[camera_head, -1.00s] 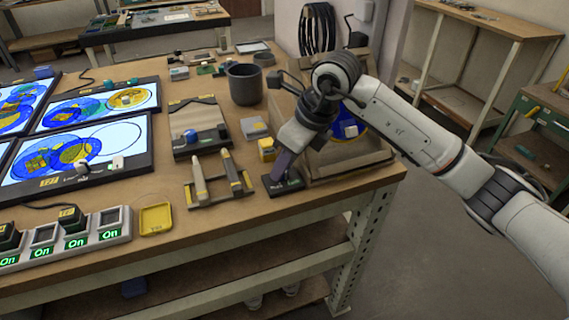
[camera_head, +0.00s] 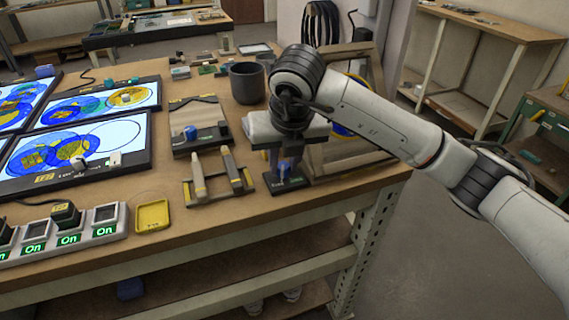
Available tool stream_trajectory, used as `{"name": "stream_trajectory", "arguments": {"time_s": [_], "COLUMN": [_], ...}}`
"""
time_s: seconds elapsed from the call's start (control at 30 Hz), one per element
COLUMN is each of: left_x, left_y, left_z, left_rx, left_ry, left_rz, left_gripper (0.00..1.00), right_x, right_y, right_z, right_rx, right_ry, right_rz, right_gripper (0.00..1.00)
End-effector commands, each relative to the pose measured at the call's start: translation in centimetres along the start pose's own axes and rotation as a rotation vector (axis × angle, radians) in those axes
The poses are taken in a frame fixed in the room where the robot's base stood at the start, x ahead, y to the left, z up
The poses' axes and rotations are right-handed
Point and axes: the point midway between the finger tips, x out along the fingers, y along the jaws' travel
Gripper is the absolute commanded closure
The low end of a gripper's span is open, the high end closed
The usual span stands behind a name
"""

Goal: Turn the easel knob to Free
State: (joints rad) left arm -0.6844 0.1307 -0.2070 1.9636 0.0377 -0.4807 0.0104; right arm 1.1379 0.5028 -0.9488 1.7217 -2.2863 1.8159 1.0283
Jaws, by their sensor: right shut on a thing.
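The easel knob (camera_head: 285,168) is small and blue, on a black base plate (camera_head: 286,186) at the right front of the bench. The label on the plate is too small to read surely, and the gripper partly hides the knob. My right gripper (camera_head: 284,166) points down over the plate, its fingers shut on the knob. The wooden easel (camera_head: 352,165) stands just right of the plate, a blue and yellow round piece on it mostly hidden by my right arm. My left gripper is not in view.
A tool holder (camera_head: 219,178) with two upright tools stands left of the plate. Another block with a blue knob (camera_head: 190,132) sits behind it. A dark grey pot (camera_head: 246,83) is farther back. A yellow tray (camera_head: 152,215) and lit switches (camera_head: 68,239) lie at the front left.

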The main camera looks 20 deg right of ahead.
Motion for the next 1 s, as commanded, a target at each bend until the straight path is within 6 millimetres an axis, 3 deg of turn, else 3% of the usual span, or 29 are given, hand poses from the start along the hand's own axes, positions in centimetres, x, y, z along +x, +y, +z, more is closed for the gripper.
{"name": "stream_trajectory", "arguments": {"time_s": [0.7, 0.73, 0.8, 0.83, 1.0], "left_x": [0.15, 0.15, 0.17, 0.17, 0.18], "left_y": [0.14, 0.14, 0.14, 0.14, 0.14], "left_z": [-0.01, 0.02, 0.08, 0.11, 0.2], "left_rx": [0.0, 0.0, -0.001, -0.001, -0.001], "left_ry": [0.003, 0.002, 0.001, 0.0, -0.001], "left_rz": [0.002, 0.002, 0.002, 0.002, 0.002], "left_gripper": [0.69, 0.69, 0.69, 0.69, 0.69], "right_x": [-0.06, -0.06, -0.06, -0.06, -0.03], "right_y": [0.05, 0.05, 0.05, 0.05, 0.05], "right_z": [0.08, 0.08, 0.08, 0.08, 0.05], "right_rx": [0.074, 0.074, 0.073, 0.073, 0.072], "right_ry": [-0.001, -0.001, -0.001, -0.001, 0.0], "right_rz": [-0.029, -0.029, -0.029, -0.029, -0.029], "right_gripper": [1.0, 0.74, 0.62, 0.58, 0.58]}}
